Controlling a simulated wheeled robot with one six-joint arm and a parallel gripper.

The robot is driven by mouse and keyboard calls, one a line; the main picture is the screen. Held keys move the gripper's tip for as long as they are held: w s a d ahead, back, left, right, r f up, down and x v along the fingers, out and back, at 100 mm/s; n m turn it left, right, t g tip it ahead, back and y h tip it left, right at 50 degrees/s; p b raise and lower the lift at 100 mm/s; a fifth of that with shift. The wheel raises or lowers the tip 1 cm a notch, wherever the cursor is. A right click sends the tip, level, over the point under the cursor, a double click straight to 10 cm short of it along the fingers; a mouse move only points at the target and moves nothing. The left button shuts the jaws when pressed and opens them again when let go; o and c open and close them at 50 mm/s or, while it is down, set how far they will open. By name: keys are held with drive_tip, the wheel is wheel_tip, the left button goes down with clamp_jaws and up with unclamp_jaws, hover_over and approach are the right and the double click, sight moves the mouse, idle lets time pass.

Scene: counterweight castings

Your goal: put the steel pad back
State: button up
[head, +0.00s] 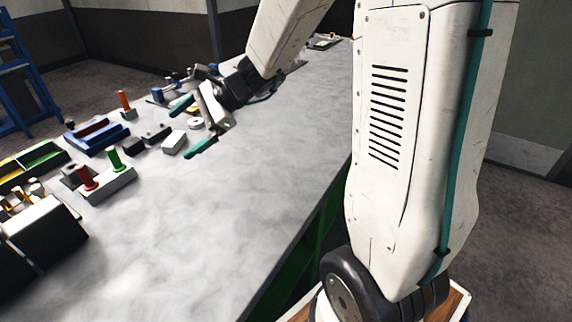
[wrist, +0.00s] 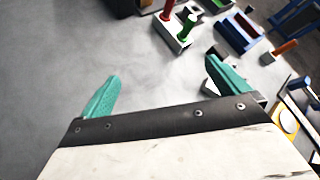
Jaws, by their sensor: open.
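My gripper (head: 191,127) is open above the far part of the grey table, its two teal fingers spread. In the wrist view my gripper (wrist: 162,70) has nothing between its fingers, only grey table top beyond. I cannot tell for sure which thing is the steel pad. A pale block (head: 174,142) lies left of the lower finger in the head view. A small round pale piece (head: 195,123) shows between the fingers there, partly hidden.
A pale block with red and green pegs (head: 110,184) stands on the table; it also shows in the wrist view (wrist: 171,38). A blue holder (head: 97,139), an orange-pegged block (head: 126,112) and dark boxes (head: 38,240) crowd the left side. The table's near middle (head: 220,220) is clear.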

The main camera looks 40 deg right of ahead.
drive_tip(key=s+a+r+n+g+h, duration=0.1)
drive_tip(key=s+r+n+g+h, duration=0.1)
drive_tip(key=s+n, duration=0.4)
drive_tip(key=s+a+r+n+g+h, duration=0.1)
drive_tip(key=s+a+n+g, duration=0.15)
drive_tip(key=s, duration=0.65)
drive_tip(key=s+d+n+h, duration=0.3)
drive_tip(key=s+d+n, duration=0.1)
drive_tip(key=s, duration=0.3)
drive_tip(key=s+d+n+h, duration=0.4)
drive_tip(key=s+n, duration=0.1)
drive_tip(key=s, duration=0.2)
drive_tip(key=shift+d+r+t, duration=0.3)
drive_tip(key=shift+t, duration=0.05)
